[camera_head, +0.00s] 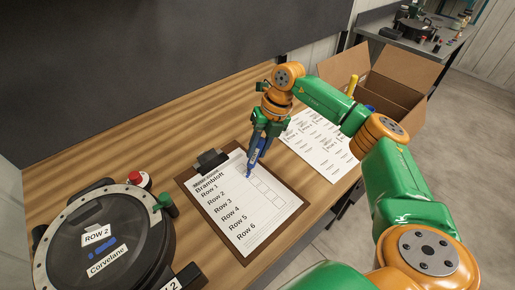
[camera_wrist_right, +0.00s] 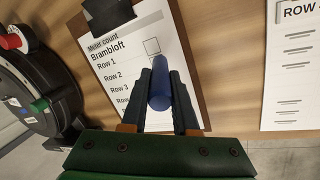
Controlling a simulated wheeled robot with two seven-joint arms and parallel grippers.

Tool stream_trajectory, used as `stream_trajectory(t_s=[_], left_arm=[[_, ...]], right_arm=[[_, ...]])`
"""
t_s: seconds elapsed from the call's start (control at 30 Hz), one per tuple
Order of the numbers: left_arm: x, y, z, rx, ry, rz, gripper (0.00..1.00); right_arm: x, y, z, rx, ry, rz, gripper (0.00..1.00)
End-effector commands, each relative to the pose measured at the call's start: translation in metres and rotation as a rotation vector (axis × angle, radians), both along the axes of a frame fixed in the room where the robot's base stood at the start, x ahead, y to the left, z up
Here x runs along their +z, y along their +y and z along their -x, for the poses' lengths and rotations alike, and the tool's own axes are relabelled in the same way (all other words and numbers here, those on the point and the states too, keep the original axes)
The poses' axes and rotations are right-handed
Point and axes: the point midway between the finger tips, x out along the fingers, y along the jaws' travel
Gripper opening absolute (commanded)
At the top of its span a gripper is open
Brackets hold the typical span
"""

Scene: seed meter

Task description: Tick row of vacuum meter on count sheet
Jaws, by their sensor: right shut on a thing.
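The count sheet (camera_head: 243,226) lies on a brown clipboard (camera_head: 191,166), headed Brambloft with lines Row 1 to Row 6 and a column of boxes. The sheet also shows in the right wrist view (camera_wrist_right: 111,75), where one box beside the top rows looks empty. The round black vacuum meter (camera_head: 75,257) at the lower left carries labels ROW 2 and Corvelane. My right gripper (camera_head: 261,142) is shut on a blue marker (camera_head: 254,160), pointing down over the upper boxes. I cannot tell whether its tip touches the paper. My left gripper is out of view.
A second printed sheet (camera_head: 320,145) lies right of the clipboard. An open cardboard box (camera_head: 395,85) stands behind my right arm. A red button (camera_head: 139,179) and green knob (camera_head: 166,200) sit at the meter's edge.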

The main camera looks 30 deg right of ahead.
Motion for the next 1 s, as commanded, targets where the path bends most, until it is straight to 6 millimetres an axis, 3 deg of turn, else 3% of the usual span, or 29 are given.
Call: stream_trajectory(t_s=[0.23, 0.7, 1.0], left_arm=[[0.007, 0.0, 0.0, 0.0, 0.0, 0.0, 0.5], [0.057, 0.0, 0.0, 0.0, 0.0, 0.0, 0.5], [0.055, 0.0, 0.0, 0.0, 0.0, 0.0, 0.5]], right_arm=[[0.008, 0.0, 0.0, 0.0, -0.001, -0.001, 0.0], [0.061, 0.0, 0.0, 0.0, -0.001, -0.001, 0.0], [0.06, 0.0, 0.0, 0.0, -0.001, -0.001, 0.0]])
